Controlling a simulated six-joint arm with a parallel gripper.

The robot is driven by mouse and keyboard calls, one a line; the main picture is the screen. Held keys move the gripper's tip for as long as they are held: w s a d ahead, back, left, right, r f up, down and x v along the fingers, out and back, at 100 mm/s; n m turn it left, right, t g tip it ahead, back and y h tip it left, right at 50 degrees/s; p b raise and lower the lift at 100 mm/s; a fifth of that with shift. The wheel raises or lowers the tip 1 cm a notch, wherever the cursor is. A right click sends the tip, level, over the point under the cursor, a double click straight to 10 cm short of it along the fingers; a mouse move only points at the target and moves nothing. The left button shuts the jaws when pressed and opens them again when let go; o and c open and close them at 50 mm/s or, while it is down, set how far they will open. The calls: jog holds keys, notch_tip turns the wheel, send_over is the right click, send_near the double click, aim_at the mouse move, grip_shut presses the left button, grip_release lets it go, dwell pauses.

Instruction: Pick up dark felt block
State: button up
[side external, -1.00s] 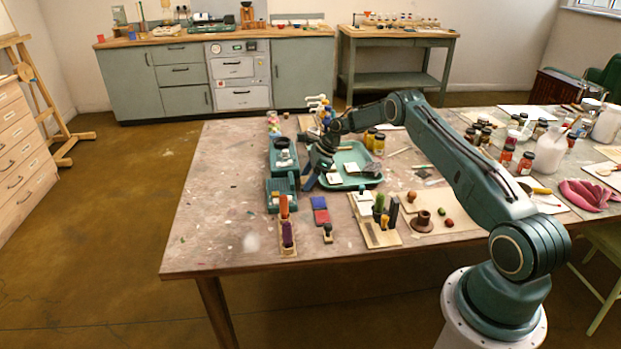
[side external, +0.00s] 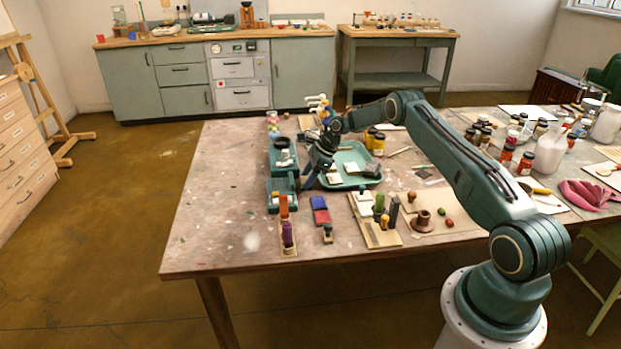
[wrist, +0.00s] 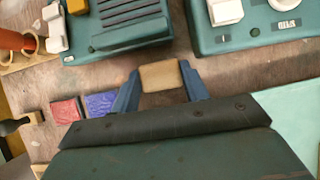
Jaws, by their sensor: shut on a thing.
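My gripper (wrist: 162,80) has its two blue fingers shut on a tan block (wrist: 160,76) in the wrist view. The block's face toward the camera is plain tan; I cannot tell whether its hidden underside is dark felt. In the side external view, my gripper (side external: 311,180) is over the table between the teal holders on the left and the green tray on the right. The held block is too small to make out there.
The green tray (side external: 334,185) holds pale and dark pieces. Teal holders (side external: 281,185) stand left of my gripper. Red (wrist: 66,110) and blue (wrist: 100,104) pads lie nearby. The left part of the table (side external: 220,190) is mostly clear.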

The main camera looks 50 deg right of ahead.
notch_tip(320, 180, up, 10)
dwell(0.6)
